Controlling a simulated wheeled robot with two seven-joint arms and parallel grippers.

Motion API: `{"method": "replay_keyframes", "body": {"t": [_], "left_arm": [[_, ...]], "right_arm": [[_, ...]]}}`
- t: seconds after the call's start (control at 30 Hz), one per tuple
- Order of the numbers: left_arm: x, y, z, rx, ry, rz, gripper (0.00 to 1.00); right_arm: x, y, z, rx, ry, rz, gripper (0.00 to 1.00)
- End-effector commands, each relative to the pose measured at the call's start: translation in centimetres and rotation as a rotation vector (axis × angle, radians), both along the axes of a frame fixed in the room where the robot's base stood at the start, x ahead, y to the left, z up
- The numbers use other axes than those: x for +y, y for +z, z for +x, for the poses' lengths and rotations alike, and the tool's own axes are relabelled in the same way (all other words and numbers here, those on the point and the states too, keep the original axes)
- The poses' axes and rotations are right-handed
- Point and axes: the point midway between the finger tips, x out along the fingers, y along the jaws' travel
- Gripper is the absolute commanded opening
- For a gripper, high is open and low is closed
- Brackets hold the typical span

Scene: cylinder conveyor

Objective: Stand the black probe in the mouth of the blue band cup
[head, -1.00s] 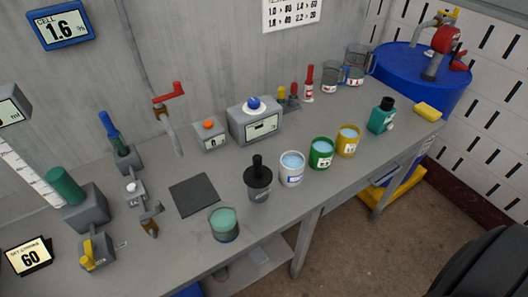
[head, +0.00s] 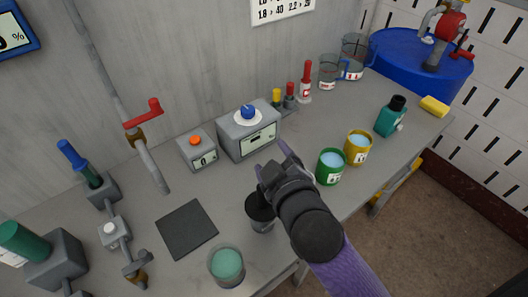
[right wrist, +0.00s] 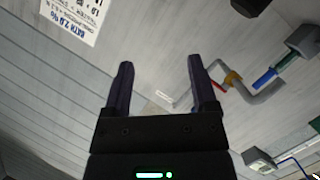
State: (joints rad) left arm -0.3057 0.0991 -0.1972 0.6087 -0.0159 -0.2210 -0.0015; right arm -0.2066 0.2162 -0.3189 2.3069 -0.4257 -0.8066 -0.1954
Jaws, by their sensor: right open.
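The black probe (head: 259,207) stands upright in a small grey holder (head: 262,227) near the table's front edge. My right gripper covers its upper part in the head view. The white cup with the blue band, seen earlier just right of the probe, is now hidden behind my right gripper and forearm. My right gripper (head: 272,160) is over the table beside and above the probe. In the right wrist view it is open (right wrist: 160,64), with nothing between its fingers, facing the grey wall. My left gripper is not in view.
A green cup (head: 330,167) and a yellow cup (head: 358,149) stand to the right of my arm. A glass of green liquid (head: 226,266) and a dark mat (head: 187,229) lie to the left. A grey meter box (head: 248,130) with a blue knob stands behind.

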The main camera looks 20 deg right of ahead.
Motion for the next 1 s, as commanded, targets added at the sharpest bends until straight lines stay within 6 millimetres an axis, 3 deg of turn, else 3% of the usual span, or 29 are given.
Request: {"method": "replay_keyframes", "body": {"t": [0.07, 0.13, 0.2, 0.23, 0.27, 0.3, 0.33, 0.37, 0.43, 0.47, 0.5, 0.57, 0.6, 0.7, 0.83, 1.0], "left_arm": [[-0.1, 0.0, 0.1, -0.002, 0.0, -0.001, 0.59], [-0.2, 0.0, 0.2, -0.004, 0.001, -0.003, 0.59], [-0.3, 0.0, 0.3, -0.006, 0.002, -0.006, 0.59], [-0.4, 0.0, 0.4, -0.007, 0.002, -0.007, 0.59], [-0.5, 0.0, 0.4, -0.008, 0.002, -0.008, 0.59], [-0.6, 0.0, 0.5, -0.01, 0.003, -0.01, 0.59], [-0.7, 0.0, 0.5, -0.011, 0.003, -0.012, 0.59], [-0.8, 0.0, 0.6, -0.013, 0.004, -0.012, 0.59], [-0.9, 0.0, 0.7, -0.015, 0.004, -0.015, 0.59], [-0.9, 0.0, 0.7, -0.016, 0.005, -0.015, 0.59], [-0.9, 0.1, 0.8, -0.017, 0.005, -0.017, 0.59], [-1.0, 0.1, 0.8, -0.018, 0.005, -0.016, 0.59], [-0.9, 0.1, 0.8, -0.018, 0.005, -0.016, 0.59], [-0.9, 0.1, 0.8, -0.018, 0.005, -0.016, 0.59], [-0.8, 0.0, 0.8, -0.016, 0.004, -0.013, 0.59], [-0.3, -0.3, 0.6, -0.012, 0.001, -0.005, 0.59]], "right_arm": [[2.2, 4.8, 2.1, -0.258, 0.111, -0.147, 0.75], [5.8, 10.3, 2.7, -0.585, 0.26, -0.353, 0.75], [11.0, 15.0, 1.0, -0.979, 0.46, -0.641, 0.75], [13.5, 16.1, -0.4, -1.161, 0.562, -0.789, 0.75], [15.8, 16.2, -2.0, -1.333, 0.673, -0.942, 0.75], [18.2, 15.2, -4.0, -1.548, 0.831, -1.151, 0.75], [19.4, 13.6, -5.2, -1.693, 0.963, -1.309, 0.75], [19.9, 11.5, -6.0, -1.819, 1.11, -1.47, 0.75], [18.2, 6.0, -5.9, -2.019, 1.515, -1.827, 0.75], [16.4, 4.0, -5.2, 1.836, -1.536, 1.755, 0.75], [13.6, 2.1, -3.9, 1.584, -1.54, 1.633, 0.75], [9.4, 0.9, -2.2, 1.297, -1.561, 1.485, 0.75], [7.1, 0.7, -1.3, 1.156, -1.578, 1.41, 0.75], [3.2, 1.2, 0.0, 0.935, -1.612, 1.29, 0.75], [1.7, 0.8, 0.3, 0.852, -1.631, 1.24, 0.75], [1.8, -3.0, 0.2, 0.859, -1.635, 1.239, 0.75]]}}
